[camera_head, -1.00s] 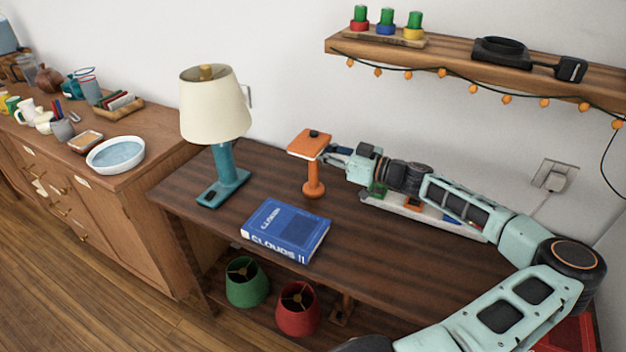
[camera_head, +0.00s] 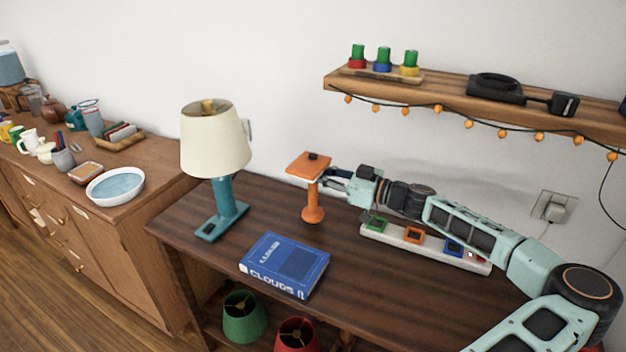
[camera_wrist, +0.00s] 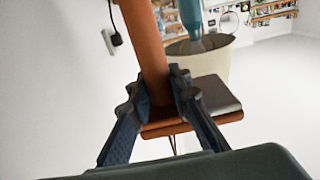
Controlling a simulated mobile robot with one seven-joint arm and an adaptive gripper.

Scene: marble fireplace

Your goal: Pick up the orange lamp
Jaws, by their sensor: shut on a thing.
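The orange lamp (camera_head: 312,195) is upright, with a round base, a thin stem and a flat square top, and appears a little above the dark wooden table (camera_head: 400,290). My gripper (camera_head: 333,180) reaches it from the right and is shut on its stem. In the wrist view, which is upside down, the two fingers of my gripper (camera_wrist: 160,98) press on both sides of the orange lamp's stem (camera_wrist: 150,45). The square top shows beyond the fingers. The lamp's base is out of the wrist view.
A teal lamp (camera_head: 215,150) with a cream shade stands left of it. A blue book (camera_head: 285,265) lies in front. A power strip (camera_head: 425,245) lies under my arm. A wall shelf (camera_head: 450,92) with hanging orange lights is above. Green (camera_head: 244,318) and red (camera_head: 298,335) shades sit below the table.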

